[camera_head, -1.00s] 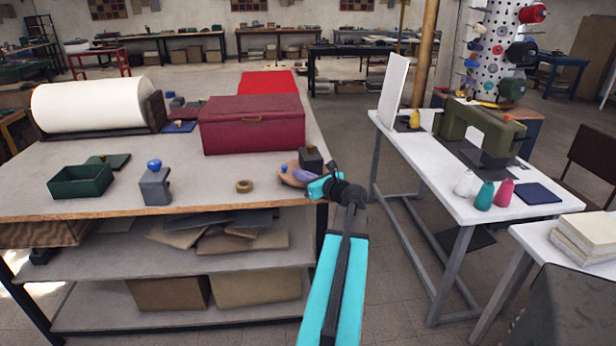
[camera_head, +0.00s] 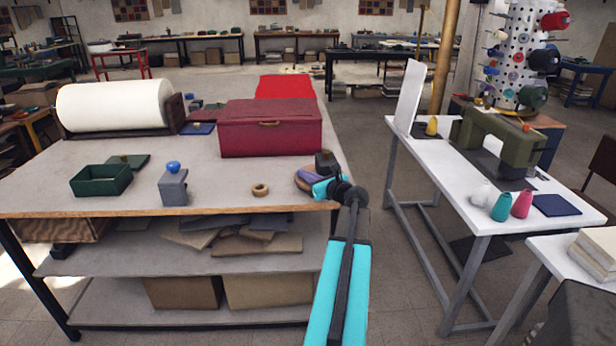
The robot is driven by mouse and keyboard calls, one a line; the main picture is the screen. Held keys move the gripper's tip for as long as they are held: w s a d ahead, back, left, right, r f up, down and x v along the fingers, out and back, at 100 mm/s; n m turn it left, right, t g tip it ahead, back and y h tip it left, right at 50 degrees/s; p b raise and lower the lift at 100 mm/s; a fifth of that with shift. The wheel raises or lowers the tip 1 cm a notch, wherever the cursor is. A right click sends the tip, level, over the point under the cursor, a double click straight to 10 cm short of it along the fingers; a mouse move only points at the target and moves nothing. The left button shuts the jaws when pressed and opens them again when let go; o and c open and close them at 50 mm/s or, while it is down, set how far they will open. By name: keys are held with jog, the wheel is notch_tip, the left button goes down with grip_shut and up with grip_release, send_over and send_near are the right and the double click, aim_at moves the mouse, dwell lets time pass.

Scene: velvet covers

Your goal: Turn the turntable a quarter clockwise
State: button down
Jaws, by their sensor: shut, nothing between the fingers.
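The turntable appears as a low brown disc (camera_head: 301,186) at the right front corner of the grey workbench. A purple piece (camera_head: 310,174) lies on it, and a dark block (camera_head: 326,160) stands at its back right. My gripper (camera_head: 322,188), cyan and dark, is at the front right of the disc, shut and empty. My gripper and wrist hide part of the disc. I cannot tell whether the fingertips touch it.
A wooden ring (camera_head: 260,190) lies left of the disc on bare benchtop. A maroon box (camera_head: 270,128) stands behind. A grey block with a blue knob (camera_head: 173,186) and a green tray (camera_head: 101,180) are further left. A white sewing table (camera_head: 470,215) stands right across a gap.

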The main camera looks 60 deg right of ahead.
jog(key=shift+w+d, duration=0.2)
jog(key=shift+w, duration=0.4)
jog(key=shift+s+a, duration=0.1)
jog(key=shift+s, duration=0.05)
jog(key=shift+s+a+r+p, duration=0.1)
jog(key=shift+s+a+p, duration=0.2)
jog(key=shift+s+a, duration=0.1)
jog(key=s+a, duration=0.2)
jog(key=s, duration=0.1)
jog(key=s+a, duration=0.1)
jog(key=shift+s+r, duration=0.15)
jog(key=shift+r, duration=0.1)
jog(key=a+b+v, duration=0.1)
jog(key=v, duration=0.6)
jog(key=shift+w+a, duration=0.25)
jog(key=shift+r, duration=0.1)
